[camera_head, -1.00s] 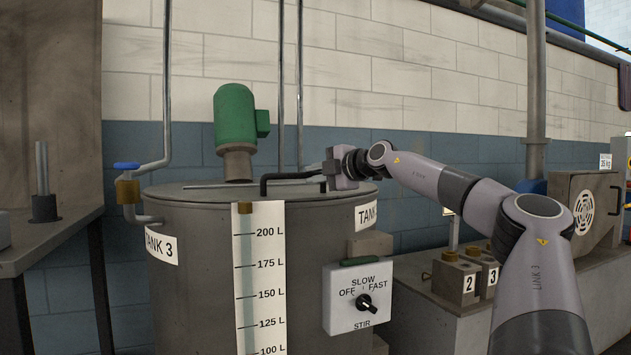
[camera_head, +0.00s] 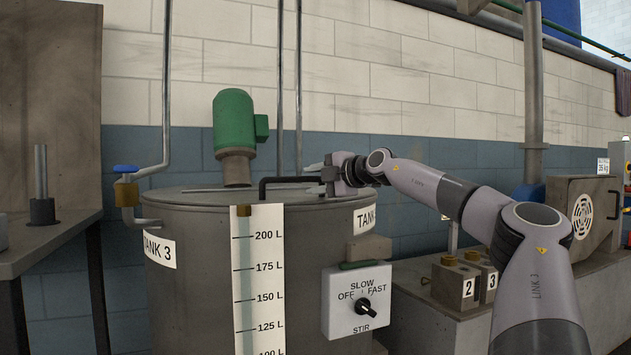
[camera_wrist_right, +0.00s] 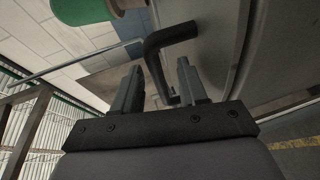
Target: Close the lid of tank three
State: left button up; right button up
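Tank three (camera_head: 205,270) is a grey cylinder labelled TANK 3, left of centre in the head view. Its flat grey lid (camera_head: 215,196) appears to lie level across the top. A bent black handle (camera_head: 285,180) stands on the lid, and it shows in the right wrist view (camera_wrist_right: 155,62). My right gripper (camera_head: 325,178) is at the handle's right end. In the right wrist view, its two fingers (camera_wrist_right: 158,88) are apart, with the handle's end between them and gaps visible. The lid's far edge is partly hidden. My left gripper is not in view.
A green motor (camera_head: 234,120) rises above the lid. A blue-handled valve (camera_head: 127,180) and pipe are at the tank's left. A white level scale (camera_head: 258,290) and a STIR switch box (camera_head: 357,300) are on the front. Numbered blocks (camera_head: 467,280) stand at right.

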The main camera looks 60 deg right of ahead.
jog(key=shift+s, duration=0.1)
jog(key=shift+s+a+r+b, duration=0.2)
jog(key=shift+s+a+b, duration=0.1)
jog(key=shift+s, duration=0.3)
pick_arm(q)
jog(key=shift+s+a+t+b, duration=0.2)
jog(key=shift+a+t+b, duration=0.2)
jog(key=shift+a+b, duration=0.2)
pick_arm(e)
jog(key=v, duration=0.5)
jog(key=shift+s, duration=0.35)
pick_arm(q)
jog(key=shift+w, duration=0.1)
